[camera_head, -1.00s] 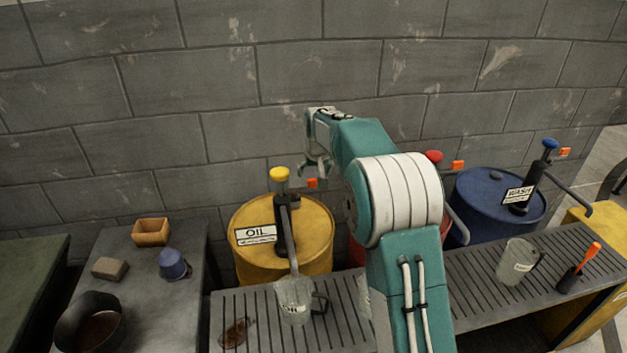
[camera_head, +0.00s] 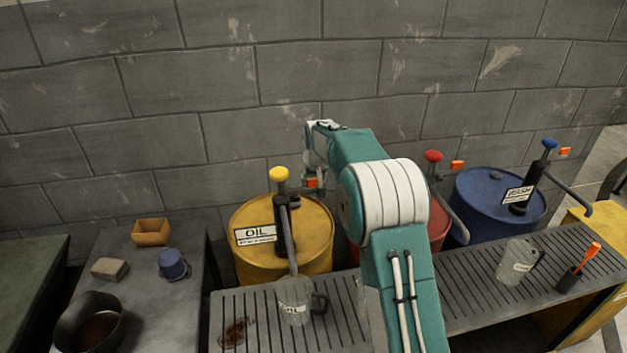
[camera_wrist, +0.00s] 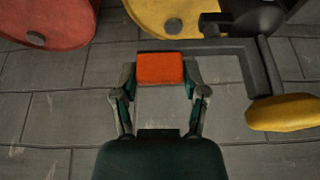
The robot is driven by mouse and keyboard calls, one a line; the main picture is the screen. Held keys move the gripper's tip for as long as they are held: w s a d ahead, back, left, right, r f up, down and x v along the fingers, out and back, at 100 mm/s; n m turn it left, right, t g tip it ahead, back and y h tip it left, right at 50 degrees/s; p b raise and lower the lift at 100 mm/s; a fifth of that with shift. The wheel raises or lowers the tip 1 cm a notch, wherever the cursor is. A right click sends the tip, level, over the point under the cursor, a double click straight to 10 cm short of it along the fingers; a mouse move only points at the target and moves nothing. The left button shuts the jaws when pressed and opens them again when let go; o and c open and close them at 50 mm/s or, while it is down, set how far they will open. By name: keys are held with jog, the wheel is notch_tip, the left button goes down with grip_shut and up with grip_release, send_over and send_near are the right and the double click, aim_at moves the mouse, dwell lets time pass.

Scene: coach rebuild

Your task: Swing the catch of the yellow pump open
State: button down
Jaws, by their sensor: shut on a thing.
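The yellow pump (camera_head: 281,205) stands on the yellow oil drum (camera_head: 255,262), with a yellow knob (camera_head: 279,174) on top. Its orange catch (camera_head: 312,183) sits to the right of the knob. In the wrist view the catch (camera_wrist: 160,68) lies between my fingertips, at the end of a dark arm (camera_wrist: 225,48) that runs to the pump. The yellow knob (camera_wrist: 283,112) is at the right there. My gripper (camera_wrist: 160,80) is shut on the orange catch. In the head view my gripper (camera_head: 315,180) is partly hidden by its own wrist.
A clear jug (camera_head: 294,300) stands on the slatted bench under the oil spout, near a brown spill (camera_head: 236,332). A red pump (camera_head: 433,157) and a blue pump (camera_head: 549,145) stand to the right. The block wall (camera_head: 230,90) is close behind.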

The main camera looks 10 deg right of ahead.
jog(key=shift+s+f+m, duration=0.1)
jog(key=shift+s+m, duration=0.05)
jog(key=shift+m, duration=0.15)
jog(key=m, duration=0.1)
jog(key=s+m+h, duration=0.1)
jog(key=shift+a+m, duration=0.15)
jog(key=shift+m, duration=0.15)
jog(key=shift+s+a+f+m+g+h, duration=0.1)
jog(key=shift+s+a+m+g+h, duration=0.5)
jog(key=shift+m, duration=1.3)
jog(key=shift+s+a+r+m+g+h, duration=0.1)
jog(key=shift+s+a+m+g+h, duration=0.45)
jog(key=shift+m, duration=1.35)
jog(key=shift+s+a+f+m+g+h, duration=0.1)
jog(key=shift+s+a+m+g+h, duration=0.45)
jog(key=shift+m, duration=1.35)
jog(key=shift+s, duration=0.1)
